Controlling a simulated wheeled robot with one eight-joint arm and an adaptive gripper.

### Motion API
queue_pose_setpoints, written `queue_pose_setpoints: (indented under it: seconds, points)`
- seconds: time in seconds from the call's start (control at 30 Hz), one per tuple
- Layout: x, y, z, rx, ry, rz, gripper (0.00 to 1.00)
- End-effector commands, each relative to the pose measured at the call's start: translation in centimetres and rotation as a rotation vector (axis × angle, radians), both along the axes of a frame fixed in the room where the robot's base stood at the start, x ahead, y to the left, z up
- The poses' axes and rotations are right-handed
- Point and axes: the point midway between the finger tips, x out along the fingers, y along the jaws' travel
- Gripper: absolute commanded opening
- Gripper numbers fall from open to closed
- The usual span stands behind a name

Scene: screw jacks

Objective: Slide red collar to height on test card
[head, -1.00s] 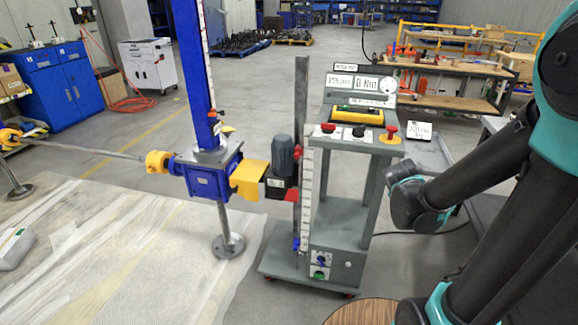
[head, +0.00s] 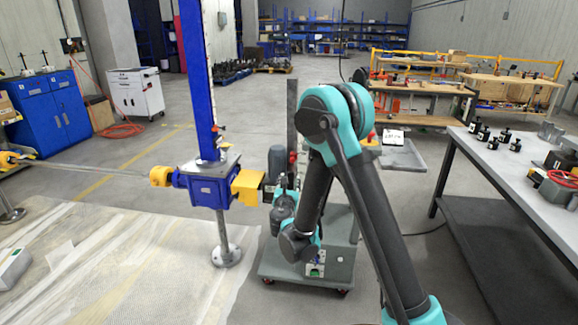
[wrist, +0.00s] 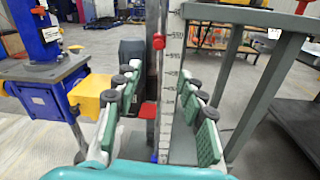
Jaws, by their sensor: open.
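The small red collar (wrist: 158,41) sits on the upright beside the white graduated scale (wrist: 172,75) in the wrist view. My gripper (wrist: 160,88) is open and empty. Its two green-padded fingers stand left and right of the upright and scale, below the collar, which they do not touch. My arm hides the gripper and most of the scale in the head view. A white card (head: 393,137) with dark writing, perhaps the test card, stands right of the rig; its text is unreadable.
A dark motor (wrist: 131,62) and a red tab (wrist: 148,110) sit by the upright; a blue piece (wrist: 154,157) is lower down. The yellow block (wrist: 92,97) of the blue screw jack is close at left. A grey workbench (head: 505,150) stands at right.

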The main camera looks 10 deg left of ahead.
Motion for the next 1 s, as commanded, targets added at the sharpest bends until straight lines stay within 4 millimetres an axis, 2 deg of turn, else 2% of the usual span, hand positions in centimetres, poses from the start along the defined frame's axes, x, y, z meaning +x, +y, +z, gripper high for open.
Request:
queue_pose_setpoints:
  seconds: [0.13, 0.27, 0.8, 1.0]
  points:
    - [0.9, 0.3, -0.1, -0.014, -0.005, 0.003, 0.4]
    - [2.8, 0.3, -0.1, -0.012, -0.005, 0.002, 0.4]
    - [13.4, 0.6, 0.0, -0.009, -0.004, 0.001, 0.4]
    - [16.1, 0.8, 0.0, -0.009, -0.004, 0.002, 0.4]
